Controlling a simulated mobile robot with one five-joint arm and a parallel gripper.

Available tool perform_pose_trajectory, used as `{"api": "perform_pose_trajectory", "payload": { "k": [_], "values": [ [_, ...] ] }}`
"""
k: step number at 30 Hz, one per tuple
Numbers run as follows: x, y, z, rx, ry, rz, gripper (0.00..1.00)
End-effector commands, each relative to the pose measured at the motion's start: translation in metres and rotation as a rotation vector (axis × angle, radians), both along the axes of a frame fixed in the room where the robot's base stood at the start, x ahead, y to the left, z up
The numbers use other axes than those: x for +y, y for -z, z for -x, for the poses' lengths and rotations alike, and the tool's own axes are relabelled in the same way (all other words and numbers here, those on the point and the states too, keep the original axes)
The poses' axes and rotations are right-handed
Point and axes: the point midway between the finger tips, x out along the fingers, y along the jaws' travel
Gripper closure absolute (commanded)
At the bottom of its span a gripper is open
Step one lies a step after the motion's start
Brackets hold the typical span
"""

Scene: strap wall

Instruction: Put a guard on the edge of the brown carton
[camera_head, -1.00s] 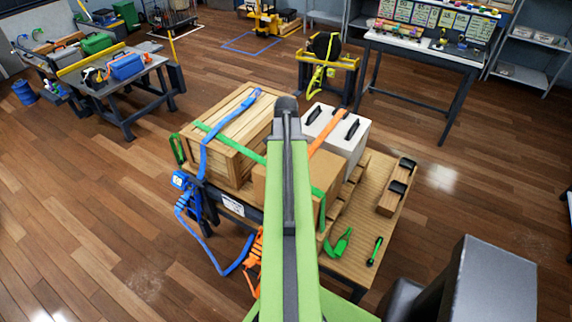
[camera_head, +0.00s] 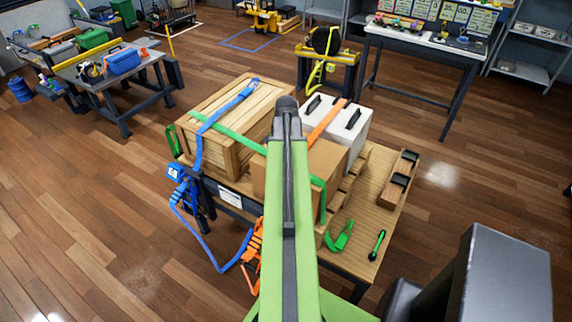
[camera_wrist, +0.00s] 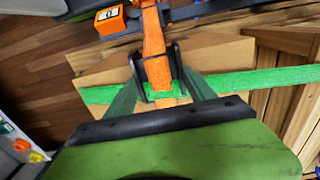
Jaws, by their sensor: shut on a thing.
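The brown carton (camera_head: 329,158) stands on the loaded table, partly hidden by my green arm. Its surface (camera_wrist: 215,54) fills the middle of the wrist view. An orange strap (camera_head: 327,122) runs over the load, and a green strap (camera_head: 240,140) crosses it. In the wrist view the orange strap (camera_wrist: 152,38) passes between my fingers, with the green strap (camera_wrist: 255,82) across it. My gripper (camera_wrist: 158,86) is shut on a black edge guard (camera_wrist: 137,72) at the carton. I cannot tell whether the guard touches the carton. The head view hides the gripper behind the arm.
A wooden crate (camera_head: 222,112) and a white case (camera_head: 362,125) stand beside the carton. A wooden block with black pieces (camera_head: 396,184), a green hook-shaped piece (camera_head: 340,238) and a green-handled tool (camera_head: 377,246) lie at right. A blue strap (camera_head: 205,243) hangs at the front.

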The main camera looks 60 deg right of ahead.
Motion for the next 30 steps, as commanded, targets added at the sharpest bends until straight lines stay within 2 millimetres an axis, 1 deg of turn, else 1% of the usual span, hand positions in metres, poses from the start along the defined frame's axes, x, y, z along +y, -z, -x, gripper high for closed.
{"api": "perform_pose_trajectory", "payload": {
  "k": [1, 2, 6, 7, 16, 20, 23, 26, 30],
  "values": [
    [0.0, 0.0, 0.0, 0.0, 0.0, 0.0, 0.77],
    [0.0, 0.0, 0.0, 0.0, 0.0, 0.0, 0.33],
    [0.0, 0.0, 0.0, 0.0, 0.001, 0.0, 0.15],
    [0.0, 0.0, 0.0, 0.0, 0.001, 0.0, 0.11],
    [0.0, -0.001, 0.001, 0.0, 0.001, 0.0, 0.11],
    [0.0, -0.008, 0.001, 0.0, 0.001, 0.0, 0.11],
    [0.0, -0.021, 0.001, 0.0, 0.002, 0.0, 0.11],
    [0.0, -0.04, 0.001, 0.0, 0.002, 0.0, 0.11],
    [-0.001, -0.071, 0.001, 0.0, 0.002, 0.0, 0.11]
  ]
}}
